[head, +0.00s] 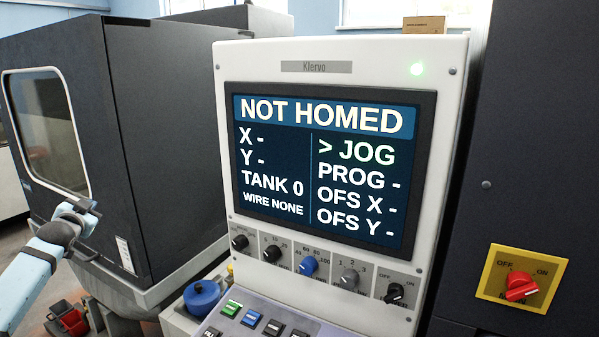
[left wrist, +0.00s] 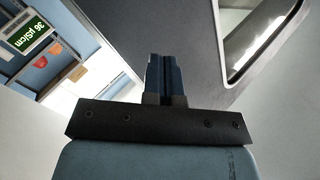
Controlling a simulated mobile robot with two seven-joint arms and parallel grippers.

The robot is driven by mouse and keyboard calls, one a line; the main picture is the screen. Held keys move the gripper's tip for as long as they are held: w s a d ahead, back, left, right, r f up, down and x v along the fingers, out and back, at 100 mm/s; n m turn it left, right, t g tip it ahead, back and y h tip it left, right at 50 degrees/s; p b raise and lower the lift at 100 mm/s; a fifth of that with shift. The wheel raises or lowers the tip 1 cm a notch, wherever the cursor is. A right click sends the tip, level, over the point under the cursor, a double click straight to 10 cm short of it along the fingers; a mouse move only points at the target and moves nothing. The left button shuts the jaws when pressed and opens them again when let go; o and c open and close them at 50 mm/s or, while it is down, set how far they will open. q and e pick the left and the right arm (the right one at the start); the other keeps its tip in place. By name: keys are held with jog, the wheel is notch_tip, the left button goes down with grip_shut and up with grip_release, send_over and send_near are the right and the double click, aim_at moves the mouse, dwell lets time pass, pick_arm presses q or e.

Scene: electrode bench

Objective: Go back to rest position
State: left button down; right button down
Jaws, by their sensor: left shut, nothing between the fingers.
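My left gripper (head: 92,206) is in the lower left of the head view, in front of the dark machine cabinet (head: 170,140). In the left wrist view the left gripper (left wrist: 166,62) has its two dark fingers together with nothing between them. No object is held. My right gripper shows in neither view.
A control panel (head: 340,55) with a lit screen (head: 330,165) reading NOT HOMED stands in the middle. Knobs (head: 308,265) and buttons sit below it. A red main switch (head: 521,287) is at right. Red bins (head: 70,320) are at lower left. The cabinet has a window (head: 48,130).

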pick_arm(q)
jog(key=s+d+f+m+g+h, duration=0.1)
jog(key=s+d+f+h, duration=0.1)
jog(key=s+d+f, duration=0.5)
jog(key=s+d+f+g+h, duration=0.1)
jog(key=s+d+f, duration=0.1)
jog(key=d+f, duration=0.8)
jog(key=s+d+f+m+g+h, duration=0.15)
jog(key=s+d+f, duration=0.4)
jog(key=f, duration=0.55)
jog(key=s+d+f+n+g+h, duration=0.1)
jog(key=s+d+f, duration=0.4)
jog(key=s+d, duration=0.3)
jog(key=s+d+f+n+g+h, duration=0.15)
jog(key=s+d+f, duration=0.25)
jog(key=s+d, duration=0.45)
jog(key=s+d+n+h+p, duration=0.1)
jog(key=s+d, duration=0.4)
jog(key=s, duration=0.8)
jog(key=shift+s+r+p, duration=0.3)
jog(key=shift+r+p, duration=0.1)
jog(key=shift+p, duration=0.15)
